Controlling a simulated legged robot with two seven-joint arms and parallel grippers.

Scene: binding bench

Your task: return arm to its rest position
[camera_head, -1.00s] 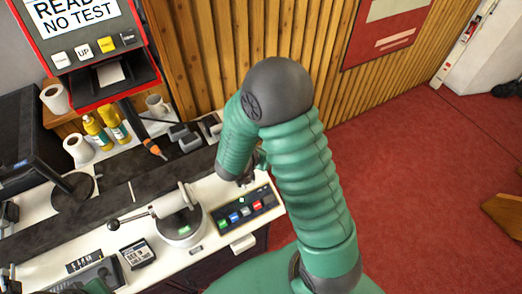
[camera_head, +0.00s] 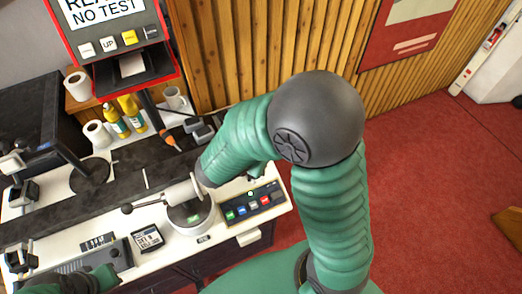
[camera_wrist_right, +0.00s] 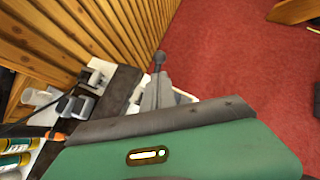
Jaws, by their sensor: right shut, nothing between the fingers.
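My right arm (camera_head: 333,210) rises from the lower right of the head view to a large grey elbow joint (camera_head: 318,118). Its green forearm (camera_head: 238,142) slopes down and left over the bench (camera_head: 215,242). The forearm hides the right gripper in this view. In the right wrist view, the gripper's grey fingers (camera_wrist_right: 158,85) are together and hold nothing. They stick out beyond the green wrist housing (camera_wrist_right: 185,152). A green part of my left arm (camera_head: 75,284) shows at the lower left; its jaws cannot be made out clearly.
A white lever machine (camera_head: 188,215) and a button panel (camera_head: 252,203) stand below the forearm. Yellow bottles (camera_head: 132,112), a paper roll (camera_head: 97,133) and a mug (camera_head: 174,98) stand behind. The wood-slat wall (camera_head: 240,45) bounds the back. Red floor (camera_head: 430,170) lies open at right.

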